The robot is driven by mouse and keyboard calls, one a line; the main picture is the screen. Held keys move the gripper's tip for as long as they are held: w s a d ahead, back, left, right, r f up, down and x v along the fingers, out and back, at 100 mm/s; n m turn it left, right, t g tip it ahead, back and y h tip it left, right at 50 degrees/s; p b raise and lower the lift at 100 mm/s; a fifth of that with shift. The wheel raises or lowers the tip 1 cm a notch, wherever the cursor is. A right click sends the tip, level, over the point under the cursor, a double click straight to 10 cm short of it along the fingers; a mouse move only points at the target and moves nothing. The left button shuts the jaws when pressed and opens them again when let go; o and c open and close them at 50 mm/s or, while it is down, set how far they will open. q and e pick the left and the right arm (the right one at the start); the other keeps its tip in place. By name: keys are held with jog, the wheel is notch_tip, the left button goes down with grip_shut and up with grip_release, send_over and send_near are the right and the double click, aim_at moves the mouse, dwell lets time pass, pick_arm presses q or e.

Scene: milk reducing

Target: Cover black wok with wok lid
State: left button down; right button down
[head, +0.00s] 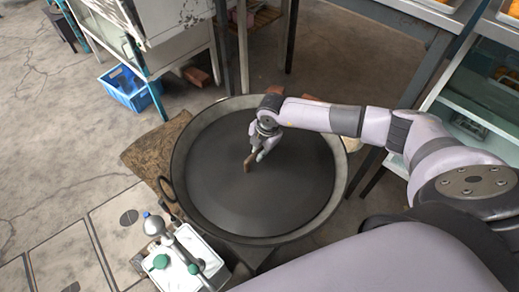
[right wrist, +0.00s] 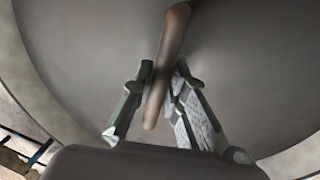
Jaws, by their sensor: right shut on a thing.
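The black wok (head: 181,152) stands in the middle of the head view, with a loop handle at its left; its pale rim also shows in the right wrist view (right wrist: 42,85). A dark grey round surface, seemingly the wok lid (head: 225,195), fills the wok inside the rim; it also shows in the right wrist view (right wrist: 95,40). A brown bar handle (right wrist: 168,60) stands out over this surface. My right gripper (head: 256,159) is shut on the handle, one finger on each side. Whether the lid rests fully on the wok is unclear. My left gripper is not in view.
A worn wooden board (head: 140,156) lies left of the wok. A white tray (head: 202,247) with bottles is at the lower left. A blue crate (head: 130,90) stands on the floor behind. Table legs and shelves flank the back and right.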

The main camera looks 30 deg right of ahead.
jog(key=shift+f, duration=0.1)
jog(key=c, duration=1.5)
grip_release()
jog(key=shift+s+f, duration=0.1)
jog(key=r, duration=0.4)
jog(key=s+r, duration=0.1)
jog(key=r, duration=0.3)
jog(key=s+r, duration=0.1)
jog(key=r, duration=0.3)
jog(key=shift+d, duration=0.4)
